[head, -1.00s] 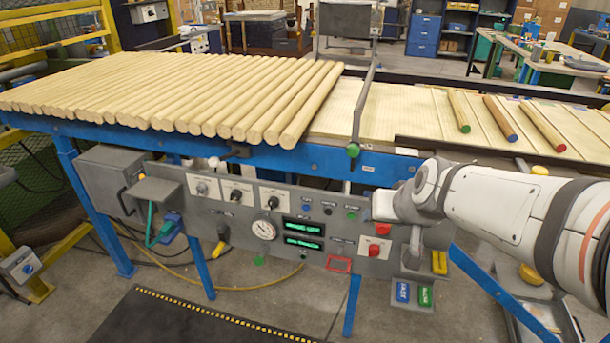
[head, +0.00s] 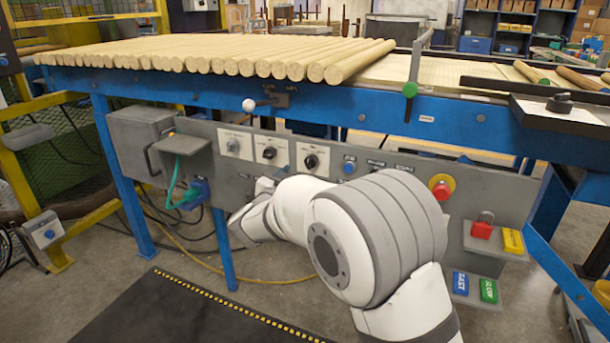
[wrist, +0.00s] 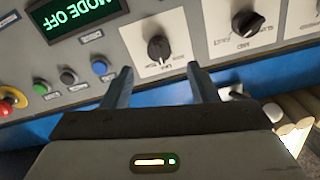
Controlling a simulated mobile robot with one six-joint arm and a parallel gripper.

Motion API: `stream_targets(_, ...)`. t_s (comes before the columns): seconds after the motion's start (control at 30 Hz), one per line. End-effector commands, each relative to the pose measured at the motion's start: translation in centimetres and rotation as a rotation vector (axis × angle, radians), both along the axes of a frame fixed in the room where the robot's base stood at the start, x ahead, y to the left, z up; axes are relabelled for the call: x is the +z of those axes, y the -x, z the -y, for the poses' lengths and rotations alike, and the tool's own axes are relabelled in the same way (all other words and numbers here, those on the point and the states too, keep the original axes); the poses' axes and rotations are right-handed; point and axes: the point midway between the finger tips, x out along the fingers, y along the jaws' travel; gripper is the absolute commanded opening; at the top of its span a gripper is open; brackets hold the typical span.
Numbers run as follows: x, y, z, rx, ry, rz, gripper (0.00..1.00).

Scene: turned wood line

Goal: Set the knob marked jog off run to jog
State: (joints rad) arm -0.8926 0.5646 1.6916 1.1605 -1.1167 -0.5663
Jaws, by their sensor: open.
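Three selector knobs on white plates sit in a row on the grey panel: a left knob (head: 233,147), a middle knob (head: 270,153) and a right knob (head: 312,161). The plate lettering is too small to tell which is marked jog off run. In the wrist view, the right knob (wrist: 158,48) is black with its grip roughly upright, and the middle knob (wrist: 245,22) is beside it. My gripper (wrist: 160,80) is open and empty, its fingers pointing toward the panel near the right knob. A green display (wrist: 82,14) reads MODE OFF.
A blue button (wrist: 100,67), a black button (wrist: 68,76) and a green button (wrist: 41,86) lie beside the knob. A red emergency button (head: 441,187) is farther right. A white-balled lever (head: 250,105) projects above the panel. Wooden rods (head: 200,60) lie on the table.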

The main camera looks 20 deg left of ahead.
Motion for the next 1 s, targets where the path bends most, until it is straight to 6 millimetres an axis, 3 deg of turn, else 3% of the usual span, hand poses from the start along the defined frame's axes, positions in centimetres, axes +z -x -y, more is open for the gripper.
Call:
stream_targets(0.4,0.0,-6.3,0.7,-0.002,-0.002,0.001,0.54)
stream_targets(0.8,0.1,-7.1,0.8,-0.001,-0.001,0.000,0.53)
stream_targets(1.0,0.1,-7.1,0.8,-0.001,-0.001,0.000,0.36)
